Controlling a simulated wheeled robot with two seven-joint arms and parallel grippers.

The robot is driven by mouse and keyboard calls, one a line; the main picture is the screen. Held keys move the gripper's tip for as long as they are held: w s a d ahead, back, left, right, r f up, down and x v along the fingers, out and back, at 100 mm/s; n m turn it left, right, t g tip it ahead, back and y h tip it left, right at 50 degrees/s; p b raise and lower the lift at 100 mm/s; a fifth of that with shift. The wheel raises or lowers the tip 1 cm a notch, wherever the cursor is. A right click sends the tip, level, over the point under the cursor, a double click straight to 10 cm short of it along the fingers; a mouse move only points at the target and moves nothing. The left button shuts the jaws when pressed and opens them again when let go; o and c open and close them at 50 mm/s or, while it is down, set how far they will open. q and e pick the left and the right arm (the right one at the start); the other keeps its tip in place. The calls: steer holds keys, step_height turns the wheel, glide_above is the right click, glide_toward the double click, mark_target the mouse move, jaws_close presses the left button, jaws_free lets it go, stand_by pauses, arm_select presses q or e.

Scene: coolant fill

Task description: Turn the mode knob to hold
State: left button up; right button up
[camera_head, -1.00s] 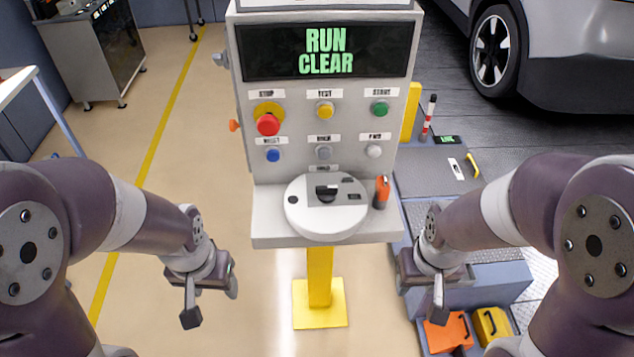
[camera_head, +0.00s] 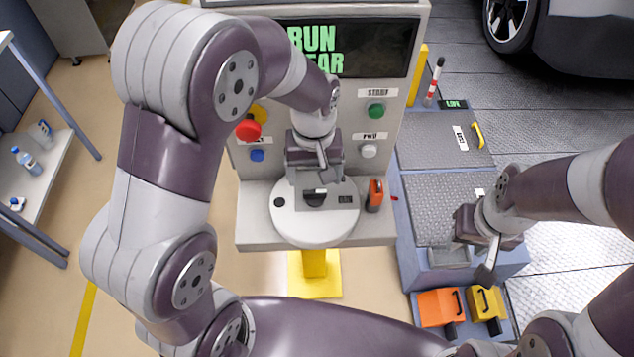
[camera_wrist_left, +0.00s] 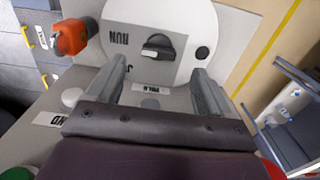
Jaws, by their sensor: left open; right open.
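The mode knob (camera_head: 314,197) is a small black knob on a round white dial plate (camera_head: 300,228) on the console's shelf. In the left wrist view the knob (camera_wrist_left: 157,46) stands ahead of and between my finger tips, apart from them, with a "RUN" label beside it. My left gripper (camera_head: 316,176) is open and empty, just above and behind the knob. Its two fingers also show in the left wrist view (camera_wrist_left: 158,85). My right gripper (camera_head: 487,252) is open and empty, right of the console over the blue step. A "hold" label cannot be made out.
The console screen (camera_head: 345,47) shows green text, partly hidden by my left arm. A red stop button (camera_head: 248,130), blue button (camera_head: 257,155), green button (camera_head: 376,110) and white button (camera_head: 369,151) sit on the panel. An orange-handled item (camera_head: 375,195) stands right of the dial.

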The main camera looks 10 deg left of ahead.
mark_target(315, 192)
arm_select(q)
steer(key=f, duration=0.5)
steer(key=shift+w+f, duration=0.1)
steer(key=shift+w, duration=0.2)
steer(key=shift+s+f, duration=0.25)
steer(key=shift+f, duration=0.1)
steer(key=shift+w, duration=0.1)
